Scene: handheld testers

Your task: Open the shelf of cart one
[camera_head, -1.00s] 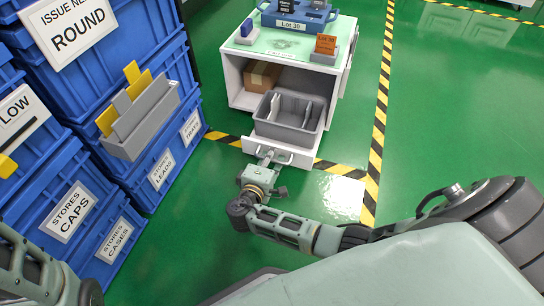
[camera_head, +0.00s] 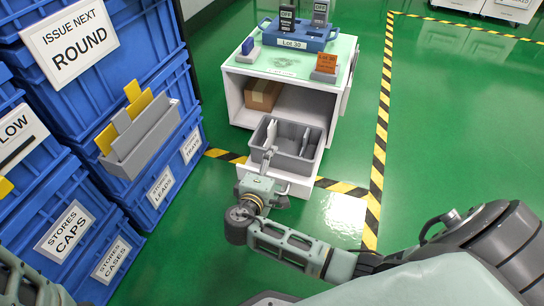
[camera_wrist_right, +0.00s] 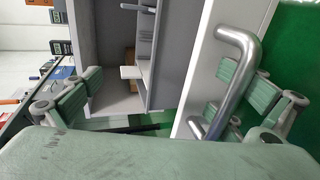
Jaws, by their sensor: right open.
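In the right wrist view, the metal handle (camera_wrist_right: 243,80) on the white shelf front (camera_wrist_right: 203,65) crosses beside one finger of my open right gripper (camera_wrist_right: 165,90). I cannot tell whether they touch. My left gripper is out of view; only part of my left arm shows at the lower left.
Blue crates (camera_head: 160,60) are stacked at the left, with a grey card holder (camera_head: 150,140) on their front. A cardboard box (camera_head: 263,95) sits inside the cart. A blue tray (camera_head: 325,42) is on its top. Green floor is clear at the right, beyond striped tape (camera_head: 380,140).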

